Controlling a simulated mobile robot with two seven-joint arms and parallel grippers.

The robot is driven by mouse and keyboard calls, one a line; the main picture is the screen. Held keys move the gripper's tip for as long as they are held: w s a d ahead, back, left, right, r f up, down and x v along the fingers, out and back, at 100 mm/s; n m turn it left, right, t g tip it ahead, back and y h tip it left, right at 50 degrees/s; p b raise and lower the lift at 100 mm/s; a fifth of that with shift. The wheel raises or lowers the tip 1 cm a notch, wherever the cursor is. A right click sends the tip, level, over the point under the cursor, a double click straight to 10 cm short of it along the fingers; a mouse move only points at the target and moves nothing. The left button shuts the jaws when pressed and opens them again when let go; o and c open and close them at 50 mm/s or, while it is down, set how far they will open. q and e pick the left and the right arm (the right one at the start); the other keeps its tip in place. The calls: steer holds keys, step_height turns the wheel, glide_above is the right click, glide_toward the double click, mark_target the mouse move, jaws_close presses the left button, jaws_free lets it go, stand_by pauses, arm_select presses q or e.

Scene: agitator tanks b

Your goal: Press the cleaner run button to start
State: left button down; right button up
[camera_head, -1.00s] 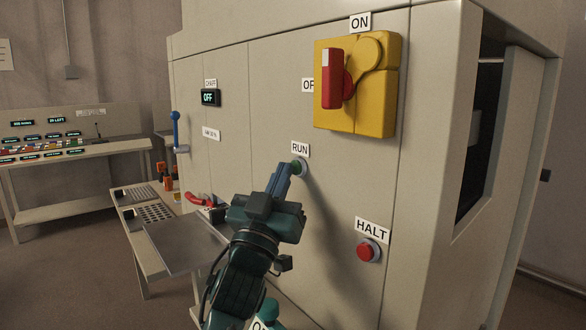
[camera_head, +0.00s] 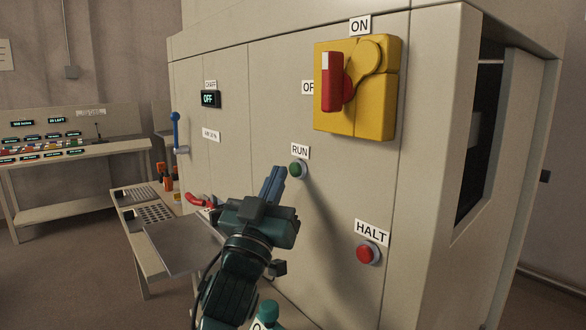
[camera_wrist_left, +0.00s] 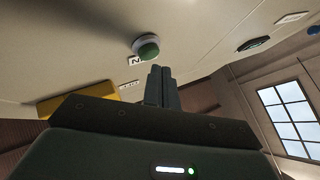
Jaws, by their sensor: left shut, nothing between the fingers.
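The green run button (camera_head: 297,168) sits in a pale ring on the beige cabinet front, under the RUN label (camera_head: 300,151). My left gripper (camera_head: 275,172) is shut and empty, its blue fingertips just left of the button and apart from it in the head view. In the left wrist view the green button (camera_wrist_left: 148,47) shows just beyond the shut fingertips (camera_wrist_left: 161,68), with a gap between them. A display (camera_head: 209,99) on the cabinet reads OFF. My right gripper is not in view.
A red HALT button (camera_head: 367,253) is lower right. A blue lever (camera_head: 176,131) and a low table (camera_head: 176,247) are left. The cabinet front around the run button is flat.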

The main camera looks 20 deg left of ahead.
arm_select(q)
steer(key=shift+s, duration=0.1)
steer(key=shift+s+a+p, duration=0.15)
steer(key=shift+s+a, duration=0.3)
steer(key=shift+s, duration=0.25)
steer(key=shift+s+a+p, duration=0.15)
steer(key=shift+s+a, duration=0.25)
steer(key=shift+s, duration=0.35)
steer(key=shift+s+a+p, duration=0.15)
steer(key=shift+s+a, duration=0.3)
steer(key=shift+s, duration=0.25)
